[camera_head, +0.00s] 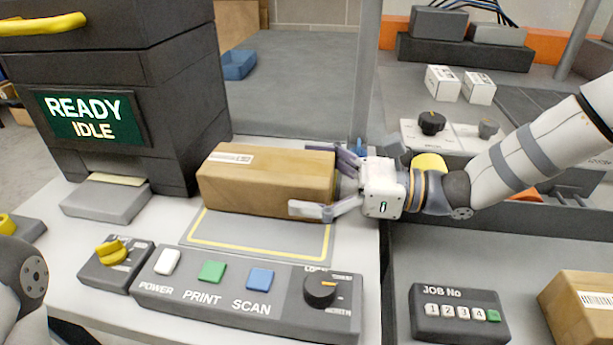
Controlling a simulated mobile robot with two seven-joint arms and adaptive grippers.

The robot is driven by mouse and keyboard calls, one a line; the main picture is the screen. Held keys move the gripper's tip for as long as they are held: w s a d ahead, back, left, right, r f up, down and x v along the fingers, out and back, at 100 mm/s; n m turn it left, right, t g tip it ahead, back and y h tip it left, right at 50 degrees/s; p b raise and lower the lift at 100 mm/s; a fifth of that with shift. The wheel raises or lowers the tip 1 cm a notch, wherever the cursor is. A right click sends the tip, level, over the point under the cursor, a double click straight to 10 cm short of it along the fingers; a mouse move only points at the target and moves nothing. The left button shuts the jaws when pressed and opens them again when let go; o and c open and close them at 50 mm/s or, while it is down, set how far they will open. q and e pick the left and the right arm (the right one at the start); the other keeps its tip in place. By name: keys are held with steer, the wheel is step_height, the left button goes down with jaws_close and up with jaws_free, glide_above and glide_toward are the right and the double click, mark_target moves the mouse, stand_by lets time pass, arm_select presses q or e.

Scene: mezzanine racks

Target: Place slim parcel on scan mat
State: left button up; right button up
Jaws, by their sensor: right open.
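The slim parcel (265,186) is a brown cardboard box with a white label on top. It lies flat, long side left to right, over the back part of the scan mat (262,236), a grey pad with a yellow outline. The box hides the mat's back part; its underside appears to be on the mat, though full contact cannot be seen. My right gripper (326,183) is open at the parcel's right end, one finger in front and one behind. Only a part of my left arm shows at the left edge; its gripper is out of the picture.
A dark machine (120,90) with a READY IDLE screen stands behind left. A control panel (245,298) with buttons and a knob lies in front of the mat. At right are a JOB No keypad (460,312) and another cardboard box (585,308).

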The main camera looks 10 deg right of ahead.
steer(key=shift+r, duration=0.25)
steer(key=p+v, duration=0.1)
steer(key=v, duration=1)
steer(key=shift+d, duration=0.1)
steer(key=shift+s+d+f, duration=0.1)
steer(key=shift+s+d, duration=0.1)
steer(key=shift+d, duration=0.2)
